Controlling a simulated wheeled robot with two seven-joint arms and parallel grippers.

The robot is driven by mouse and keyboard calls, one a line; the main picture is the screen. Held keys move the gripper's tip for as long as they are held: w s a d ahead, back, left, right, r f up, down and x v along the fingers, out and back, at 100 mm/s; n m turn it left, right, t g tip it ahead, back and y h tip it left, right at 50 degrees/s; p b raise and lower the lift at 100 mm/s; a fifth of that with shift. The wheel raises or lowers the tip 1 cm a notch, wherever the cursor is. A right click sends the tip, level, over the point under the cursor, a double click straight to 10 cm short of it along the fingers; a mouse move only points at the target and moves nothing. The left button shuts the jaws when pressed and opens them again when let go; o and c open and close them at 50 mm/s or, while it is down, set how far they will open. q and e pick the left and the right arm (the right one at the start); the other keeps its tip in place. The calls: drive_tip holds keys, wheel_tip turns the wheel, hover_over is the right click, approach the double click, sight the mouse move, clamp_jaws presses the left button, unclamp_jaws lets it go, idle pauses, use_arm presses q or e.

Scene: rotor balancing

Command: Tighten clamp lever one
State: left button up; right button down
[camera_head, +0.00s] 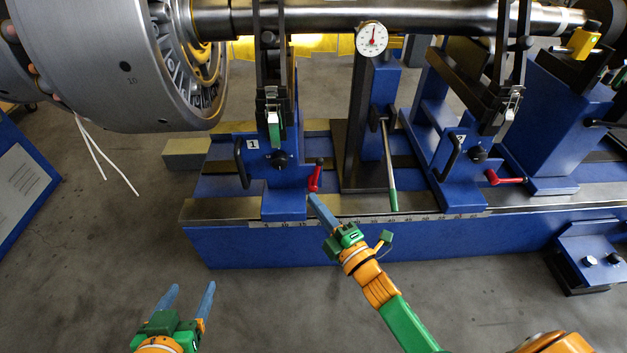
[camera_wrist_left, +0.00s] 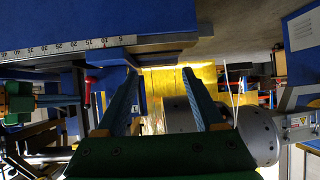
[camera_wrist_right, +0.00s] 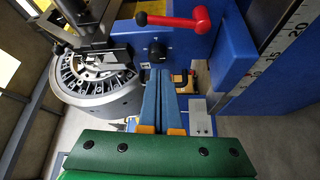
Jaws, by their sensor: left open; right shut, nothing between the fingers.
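Clamp lever one is the red lever (camera_head: 315,175) at the foot of the blue support marked 1 (camera_head: 270,180). In the right wrist view the red lever (camera_wrist_right: 172,20) lies sideways near the top, with a black knob at its left end. My right gripper (camera_head: 316,200) is shut and empty, its fingertips just below the lever in the head view. In the right wrist view its blue fingers (camera_wrist_right: 160,75) point at the blue support, apart from the lever. My left gripper (camera_head: 195,292) is open and empty over the floor at the lower left.
A second red lever (camera_head: 505,178) is on the support marked 2. A dial gauge (camera_head: 371,39) stands between the supports under the shaft. The blue bed with its scale (camera_head: 340,240) runs across. The floor in front is clear.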

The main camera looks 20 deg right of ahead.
sight(314, 179)
drive_tip(key=w+b, duration=0.1)
drive_tip(key=w, duration=0.1)
drive_tip(key=w+d+b, duration=0.1)
drive_tip(key=w, duration=0.2)
drive_tip(key=w+d+b, duration=0.1)
drive_tip(key=w, duration=0.1)
drive_tip(key=shift+w, duration=0.3)
use_arm(q)
wheel_tip(314, 179, up, 23)
drive_tip(key=s+d+m+t+h, duration=0.1)
drive_tip(key=t+h, duration=0.5)
drive_tip(key=t, duration=0.7)
drive_tip(key=shift+s+d+f+m+t, duration=0.15)
drive_tip(key=shift+s+d+m+t, duration=0.25)
drive_tip(key=shift+d, duration=0.4)
drive_tip(key=shift+s, duration=0.1)
